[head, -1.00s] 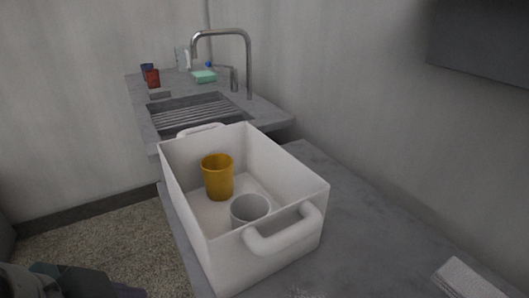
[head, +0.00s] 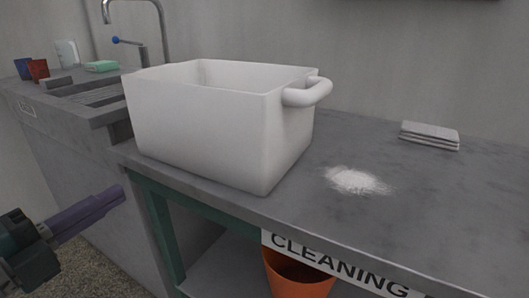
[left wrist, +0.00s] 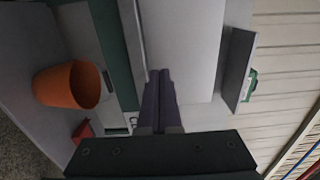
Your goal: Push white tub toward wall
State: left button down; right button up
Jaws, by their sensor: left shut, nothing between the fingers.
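The white tub (head: 205,125) sits upright on the grey counter near its front edge, with a handle on its right end. Its inside is mostly hidden from this angle. My left gripper (head: 118,193) is shut and empty, its purple fingers pointing right, in front of the counter and lower than the tub's rim. In the left wrist view the closed fingers (left wrist: 158,76) point at the tub's pale side (left wrist: 182,45); I cannot tell any contact there. My right gripper is not in view.
White powder (head: 356,181) and folded grey cloths (head: 430,135) lie on the counter (head: 430,195) to the right. The sink (head: 85,90) and faucet stand left. An orange bucket (head: 298,278) is below the counter. A bare counter strip lies behind the tub, before the wall.

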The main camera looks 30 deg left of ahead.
pick_arm(q)
jog(key=b, duration=0.2)
send_near(183, 155)
jog(key=w, duration=0.5)
jog(key=shift+w+d+f, duration=0.1)
jog(key=shift+w+d, duration=0.1)
jog(key=shift+w+b, duration=0.35)
jog(key=shift+w, duration=0.4)
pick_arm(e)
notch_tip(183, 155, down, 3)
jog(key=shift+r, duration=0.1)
